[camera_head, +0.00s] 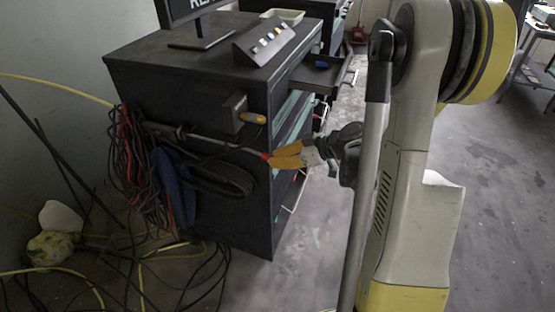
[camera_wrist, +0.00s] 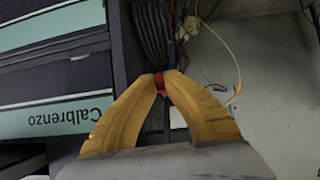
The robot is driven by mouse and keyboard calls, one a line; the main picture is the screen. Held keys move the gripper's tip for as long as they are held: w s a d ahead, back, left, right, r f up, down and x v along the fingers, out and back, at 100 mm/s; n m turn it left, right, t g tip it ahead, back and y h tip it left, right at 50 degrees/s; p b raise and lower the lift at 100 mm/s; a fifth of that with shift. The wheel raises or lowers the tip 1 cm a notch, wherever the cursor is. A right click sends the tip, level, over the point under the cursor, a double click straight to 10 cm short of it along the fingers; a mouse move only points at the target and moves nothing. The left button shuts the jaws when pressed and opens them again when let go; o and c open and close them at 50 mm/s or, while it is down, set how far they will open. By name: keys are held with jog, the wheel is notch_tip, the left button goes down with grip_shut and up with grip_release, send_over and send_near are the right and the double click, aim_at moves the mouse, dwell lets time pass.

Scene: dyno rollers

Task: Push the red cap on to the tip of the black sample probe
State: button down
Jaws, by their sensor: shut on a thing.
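My gripper (camera_head: 272,156) is shut on the small red cap (camera_head: 265,156), beside the front corner of the dark cabinet. In the wrist view the red cap (camera_wrist: 159,79) sits between the tips of the two yellow fingers (camera_wrist: 160,84). A thin rod (camera_head: 200,136), dark with a pale sheen, runs along the cabinet's side towards the cap and looks like the sample probe. Its tip is close to the cap; I cannot tell whether they touch or whether the cap is on it. In the wrist view the fingers and the cap hide the meeting point.
The dark cabinet (camera_head: 190,85) carries a switch box (camera_head: 264,42) on top.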

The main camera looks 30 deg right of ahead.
jog(key=shift+w+a+r, duration=0.1)
jog(key=shift+w+a, duration=0.2)
jog(key=shift+w, duration=0.1)
dwell(0.7)
jog(key=c, duration=1.5)
grip_release()
jog(key=shift+c, duration=0.2)
jog(key=v, duration=1.2)
jog(key=s+a+r+m+g+h, duration=0.1)
jog(key=s+a, duration=0.4)
jog(key=a, duration=0.5)
jog(key=s+a+r+m+g+h, duration=0.1)
jog(key=s+a+r+m+h, duration=0.2)
jog(key=a, duration=0.7)
jog(key=s+m+h, duration=0.2)
jog(key=m+h, duration=0.1)
jog(key=shift+s+a+m, duration=0.3)
jog(key=shift+s+a, duration=0.05)
jog(key=shift+a, duration=0.05)
